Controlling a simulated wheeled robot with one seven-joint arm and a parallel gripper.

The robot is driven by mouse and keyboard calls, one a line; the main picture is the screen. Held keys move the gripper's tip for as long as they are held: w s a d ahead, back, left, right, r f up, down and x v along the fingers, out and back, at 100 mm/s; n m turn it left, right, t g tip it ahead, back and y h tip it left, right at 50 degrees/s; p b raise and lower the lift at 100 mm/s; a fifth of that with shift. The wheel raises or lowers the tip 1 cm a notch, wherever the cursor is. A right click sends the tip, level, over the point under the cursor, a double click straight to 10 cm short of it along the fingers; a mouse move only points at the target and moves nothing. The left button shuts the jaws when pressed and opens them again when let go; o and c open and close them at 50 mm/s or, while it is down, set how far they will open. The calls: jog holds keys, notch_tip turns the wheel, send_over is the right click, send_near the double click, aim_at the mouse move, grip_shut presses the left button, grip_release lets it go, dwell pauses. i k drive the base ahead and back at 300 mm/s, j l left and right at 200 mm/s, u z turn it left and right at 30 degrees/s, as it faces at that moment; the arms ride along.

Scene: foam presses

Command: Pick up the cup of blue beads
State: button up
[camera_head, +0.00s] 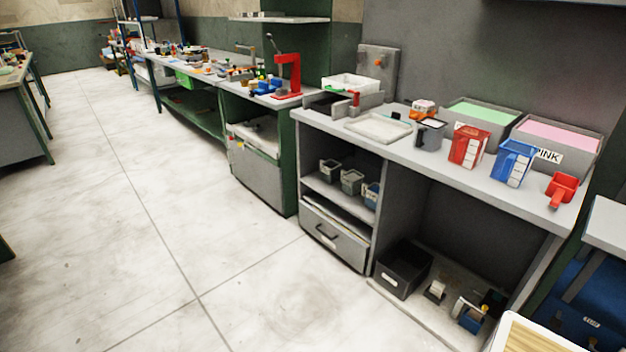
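A blue cup (513,162) with a white label stands upright on the right part of the grey bench (405,150). It stands in front of the bin labelled PINK. I cannot make out whether it holds beads. A smaller cup with some blue (371,194) sits on the shelf under the bench, partly hidden at the shelf's right side; its contents are also unclear. My gripper is not in view.
A red cup (468,146) stands left of the blue cup, and a red scoop (561,188) lies to its right. A grey cup (430,134) stands farther left. Bins of green (485,110) and pink (556,132) material stand behind. The floor (170,220) ahead is clear.

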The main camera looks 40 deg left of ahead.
aim_at(370, 193)
jog(key=j+u, duration=0.2)
jog(key=j, duration=0.4)
jog(key=j+u, duration=0.2)
jog(key=j, duration=0.4)
jog(key=j+u, duration=0.2)
jog(key=j, duration=0.4)
jog(key=i+j+u, duration=0.15)
jog(key=j, duration=0.4)
